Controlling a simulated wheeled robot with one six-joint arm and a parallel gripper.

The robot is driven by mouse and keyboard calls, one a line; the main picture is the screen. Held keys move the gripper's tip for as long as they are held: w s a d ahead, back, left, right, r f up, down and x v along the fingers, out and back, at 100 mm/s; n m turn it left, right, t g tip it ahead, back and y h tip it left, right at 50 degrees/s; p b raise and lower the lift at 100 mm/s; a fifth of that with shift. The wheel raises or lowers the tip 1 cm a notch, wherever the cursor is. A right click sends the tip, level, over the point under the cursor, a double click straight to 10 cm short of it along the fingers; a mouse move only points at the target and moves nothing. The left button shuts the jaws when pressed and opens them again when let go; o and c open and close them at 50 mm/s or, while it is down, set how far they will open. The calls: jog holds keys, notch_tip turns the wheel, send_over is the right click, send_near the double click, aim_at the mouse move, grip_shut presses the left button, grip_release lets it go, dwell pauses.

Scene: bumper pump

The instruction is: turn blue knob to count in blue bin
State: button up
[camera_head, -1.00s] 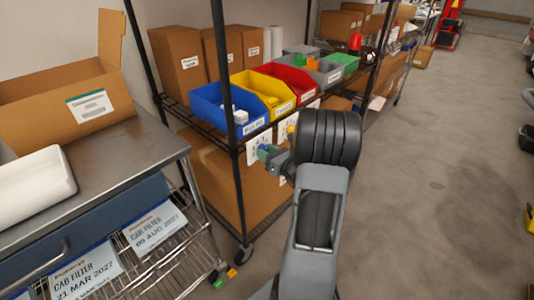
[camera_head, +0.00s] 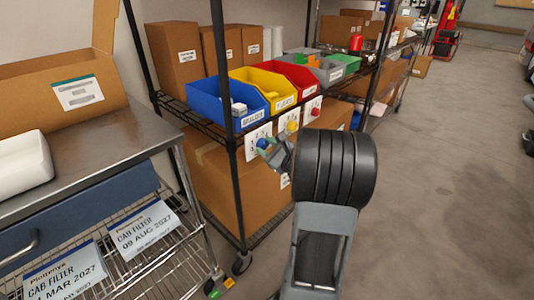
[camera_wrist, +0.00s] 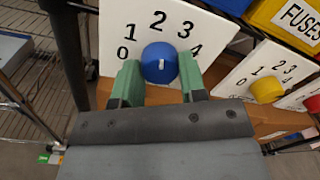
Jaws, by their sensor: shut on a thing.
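The blue knob (camera_wrist: 159,63) sits on a white dial card (camera_wrist: 115,25) marked with numbers from 0 upward. My gripper (camera_wrist: 160,80) has one green finger on each side of the knob and is shut on it. A small white mark shows near the knob's middle, below the 2; I cannot tell exactly which number it points to. In the head view the knob (camera_head: 262,143) is on the shelf's front edge below the blue bin (camera_head: 206,104), with my gripper (camera_head: 268,150) at it. The bin holds small white items; its wall hides part of the inside, so their number is unclear.
A yellow bin (camera_head: 283,104) and a red bin (camera_head: 306,88) stand to the right, with a yellow knob (camera_head: 292,126) and a red knob (camera_head: 316,112) below them. A black shelf post (camera_head: 222,70) stands close on the left. The floor at right is clear.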

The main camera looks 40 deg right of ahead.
jog(key=shift+n, duration=0.3)
dwell(0.4)
jog(key=o, duration=0.9)
jog(key=s, duration=0.4)
jog(key=s+d+p, duration=0.1)
jog(key=s, duration=0.4)
jog(key=s+d+p, duration=0.1)
jog(key=s, duration=0.3)
jog(key=shift+s+f, duration=0.25)
jog(key=shift+s, duration=0.1)
jog(key=shift+a+r, duration=0.1)
